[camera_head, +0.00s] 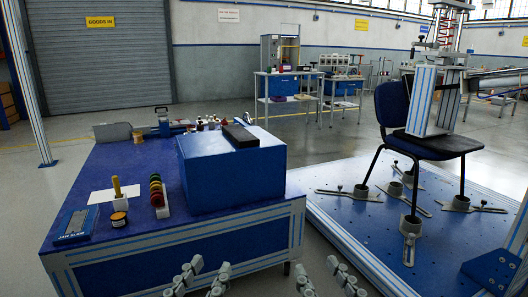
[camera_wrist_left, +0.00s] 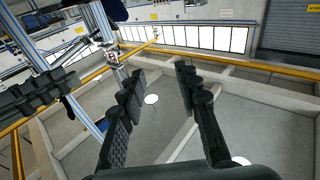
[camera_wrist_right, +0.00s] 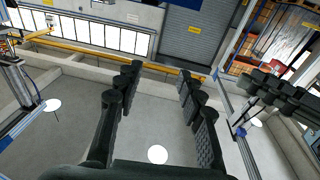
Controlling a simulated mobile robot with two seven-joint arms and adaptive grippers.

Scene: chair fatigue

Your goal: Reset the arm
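My left gripper (camera_head: 198,280) shows at the bottom edge of the head view, in front of the blue workbench, with its fingers apart. In the left wrist view its fingers (camera_wrist_left: 158,95) are spread with only the room behind between them. My right gripper (camera_head: 333,279) is at the bottom edge, to the right of the left one, also with fingers apart. In the right wrist view its fingers (camera_wrist_right: 155,92) are spread and empty. Both grippers are apart from the bench and the platform.
A blue workbench (camera_head: 130,238) carries a blue box (camera_head: 230,180), a tray (camera_head: 76,224), and several small items. At right, a chair (camera_head: 432,146) stands on a blue platform (camera_head: 350,215) under a test rig (camera_head: 424,98). Grey floor lies between bench and platform.

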